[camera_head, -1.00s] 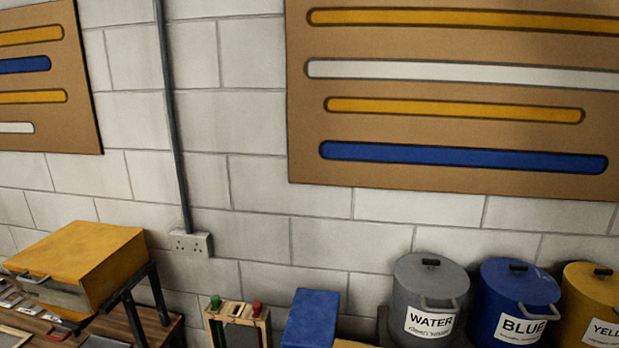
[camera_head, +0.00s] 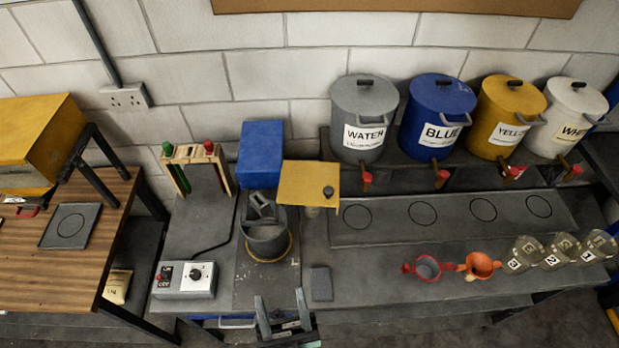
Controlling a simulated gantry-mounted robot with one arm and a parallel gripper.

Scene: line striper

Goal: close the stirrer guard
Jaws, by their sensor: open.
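The stirrer has a blue box-shaped head (camera_head: 262,142) standing on a dark base. A grey pot (camera_head: 267,238) stands below and in front of it, with grey paddle parts showing at its mouth. A flat yellow panel (camera_head: 300,182) with a black knob (camera_head: 328,191) juts out to the right of the stirrer; it looks like the guard, swung aside from the pot. Its hinge is not clear. My gripper (camera_head: 283,308) is at the bottom edge, its two fingers apart and empty, in front of the pot and apart from the panel.
A control box with a dial (camera_head: 184,279) and a rack with green and red knobs (camera_head: 196,168) stand left of the stirrer. Grey, blue, yellow and white drums (camera_head: 365,118) line the back right. A grey block (camera_head: 321,284) sits near my gripper.

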